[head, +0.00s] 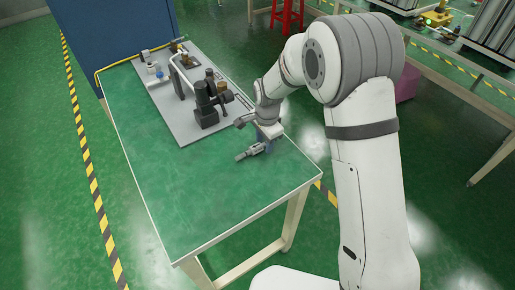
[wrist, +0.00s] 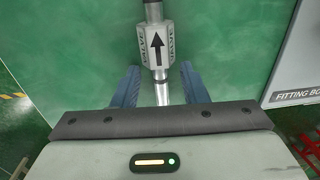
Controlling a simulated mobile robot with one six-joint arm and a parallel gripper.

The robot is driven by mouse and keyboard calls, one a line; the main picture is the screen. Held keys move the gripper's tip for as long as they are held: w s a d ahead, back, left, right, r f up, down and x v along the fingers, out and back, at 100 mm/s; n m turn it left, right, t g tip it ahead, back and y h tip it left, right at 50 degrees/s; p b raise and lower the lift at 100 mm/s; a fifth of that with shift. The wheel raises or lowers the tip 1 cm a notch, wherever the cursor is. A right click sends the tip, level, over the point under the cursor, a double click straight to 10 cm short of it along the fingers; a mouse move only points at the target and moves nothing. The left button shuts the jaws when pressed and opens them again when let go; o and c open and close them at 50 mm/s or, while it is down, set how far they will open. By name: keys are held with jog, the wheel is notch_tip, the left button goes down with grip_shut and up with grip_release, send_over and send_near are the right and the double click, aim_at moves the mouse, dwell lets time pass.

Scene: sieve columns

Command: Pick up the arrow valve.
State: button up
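The arrow valve is a light grey block with a black arrow and the word VALVE, with a metal pipe stub at each end. It lies on the green table top, and in the wrist view the valve (wrist: 151,46) is at the top centre. In the head view the valve (head: 250,152) is near the table's right edge. My gripper (wrist: 160,67) is open, its two blue fingers apart on either side of the valve's near pipe stub. In the head view my gripper (head: 268,133) is just above and right of the valve. Whether the fingers touch it cannot be told.
A grey board (head: 175,118) with a black pump-like assembly (head: 207,103) and pipe fittings lies on the table, left of my gripper. Its lettered edge (wrist: 295,97) shows at the right of the wrist view. The front of the green table (head: 205,205) is clear.

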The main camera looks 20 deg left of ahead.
jog(key=shift+c, duration=0.3)
grip_shut()
jog(key=shift+r, duration=0.1)
